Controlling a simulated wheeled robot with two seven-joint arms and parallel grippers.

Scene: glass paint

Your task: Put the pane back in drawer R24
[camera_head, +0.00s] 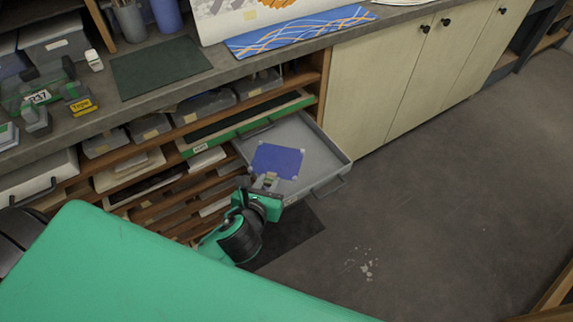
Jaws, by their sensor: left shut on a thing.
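A grey drawer (318,143) is pulled out from the shelf unit below the counter. A blue pane (280,158) with pale corners shows over the drawer's floor. My left gripper (268,180) is at the pane's near edge, shut on the pane. I cannot tell whether the pane rests on the drawer floor or is held a little above it. The drawer's label is too small to read. My right gripper is not in view.
A counter (218,70) runs above the drawer, with a dark green mat (160,75) and a blue patterned sheet (300,32) on it. Pale cabinet doors (395,75) stand to the right. The floor (430,200) on the right is mostly clear, with small pale fragments (366,266).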

